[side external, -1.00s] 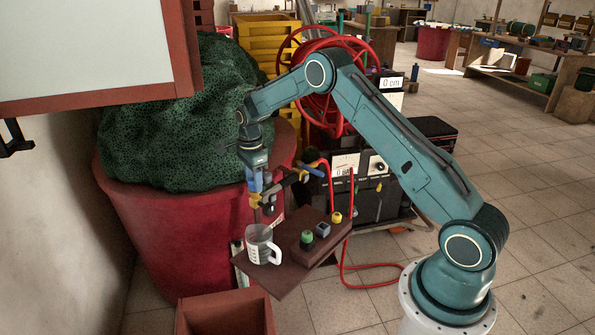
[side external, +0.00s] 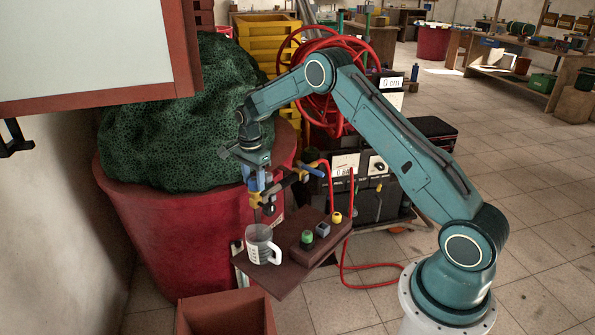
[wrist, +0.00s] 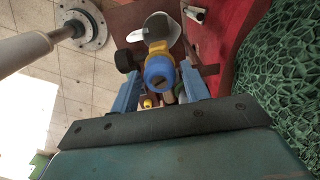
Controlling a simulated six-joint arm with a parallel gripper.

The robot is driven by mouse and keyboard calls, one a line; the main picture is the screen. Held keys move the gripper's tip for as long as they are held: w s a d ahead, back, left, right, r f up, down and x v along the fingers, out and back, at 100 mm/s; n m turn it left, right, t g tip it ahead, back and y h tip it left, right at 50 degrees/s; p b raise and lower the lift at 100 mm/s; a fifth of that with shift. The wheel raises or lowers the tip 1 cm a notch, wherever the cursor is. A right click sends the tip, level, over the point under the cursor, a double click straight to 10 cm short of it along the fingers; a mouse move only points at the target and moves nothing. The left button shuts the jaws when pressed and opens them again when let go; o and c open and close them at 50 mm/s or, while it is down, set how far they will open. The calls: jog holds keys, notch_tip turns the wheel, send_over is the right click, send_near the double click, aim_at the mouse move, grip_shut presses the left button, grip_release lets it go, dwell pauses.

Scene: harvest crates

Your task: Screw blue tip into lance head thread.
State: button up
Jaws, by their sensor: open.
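The blue tip (wrist: 159,71) sits at the end of the yellow lance head (wrist: 158,48) in the wrist view, its slotted end facing my camera. Whether its thread is fully seated cannot be told. My gripper (wrist: 161,88) is open, with one blue finger on each side of the tip and gaps showing between. In the side view my gripper (side external: 257,187) points down at the lance head (side external: 258,200), above the small brown table. There the blue tip is hard to tell from the blue fingers.
A measuring jug (side external: 260,246) stands on the brown table (side external: 285,282) below my gripper. A brown block (side external: 318,246) beside it carries green, grey and yellow tips. A large red tub (side external: 190,245) with green netting (side external: 180,130) is close on the left. A red hose (side external: 343,268) hangs nearby.

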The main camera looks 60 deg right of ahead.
dwell(0.4)
jog(key=shift+n, duration=0.9)
jog(key=c, duration=0.6)
jog(key=shift+o, duration=0.2)
jog(key=shift+m, duration=0.9)
